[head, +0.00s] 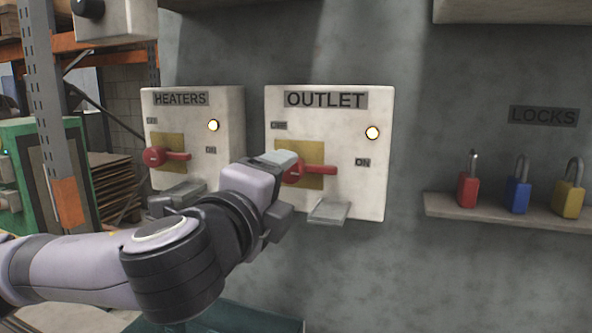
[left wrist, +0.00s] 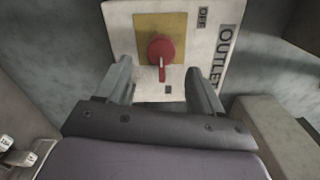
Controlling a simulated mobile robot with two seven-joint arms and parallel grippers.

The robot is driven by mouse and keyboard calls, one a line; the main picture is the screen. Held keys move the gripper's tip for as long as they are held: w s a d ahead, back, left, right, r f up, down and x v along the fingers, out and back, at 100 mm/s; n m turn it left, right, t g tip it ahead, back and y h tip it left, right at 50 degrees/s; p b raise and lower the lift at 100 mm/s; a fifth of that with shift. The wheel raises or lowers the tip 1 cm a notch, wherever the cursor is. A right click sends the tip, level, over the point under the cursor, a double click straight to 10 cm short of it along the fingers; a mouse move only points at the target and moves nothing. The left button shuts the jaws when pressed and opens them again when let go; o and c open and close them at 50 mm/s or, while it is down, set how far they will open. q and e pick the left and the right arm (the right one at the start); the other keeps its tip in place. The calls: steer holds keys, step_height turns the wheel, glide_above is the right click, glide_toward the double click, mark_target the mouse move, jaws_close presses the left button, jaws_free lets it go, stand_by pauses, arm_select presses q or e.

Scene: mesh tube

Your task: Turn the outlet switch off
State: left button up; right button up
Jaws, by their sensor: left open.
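The OUTLET box (head: 345,205) is a white box on the grey wall, with a lit yellow lamp (head: 372,132). Its red switch (head: 315,171) sits on a yellow plate, with the handle pointing right, towards the ON label (head: 362,162). The OFF label (head: 279,126) is at the upper left. My left gripper (head: 281,187) is in front of the box's left side and partly hides the switch's left end. In the left wrist view the open fingers (left wrist: 159,68) are on either side of the red switch (left wrist: 161,51), with nothing gripped. Contact cannot be told. My right gripper is out of view.
The HEATERS box (head: 227,150) stands to the left, with its own red switch (head: 165,156) and lit lamp. A shelf (head: 480,212) at right holds red, blue and yellow padlocks. A grey flap (head: 329,211) juts out below the outlet switch.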

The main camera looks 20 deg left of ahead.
mark_target(291, 174)
arm_select(q)
steer(key=shift+w+d+p, duration=0.1)
steer(key=shift+w+p, duration=0.65)
steer(key=shift+w, duration=2.75)
steer(key=c, duration=1)
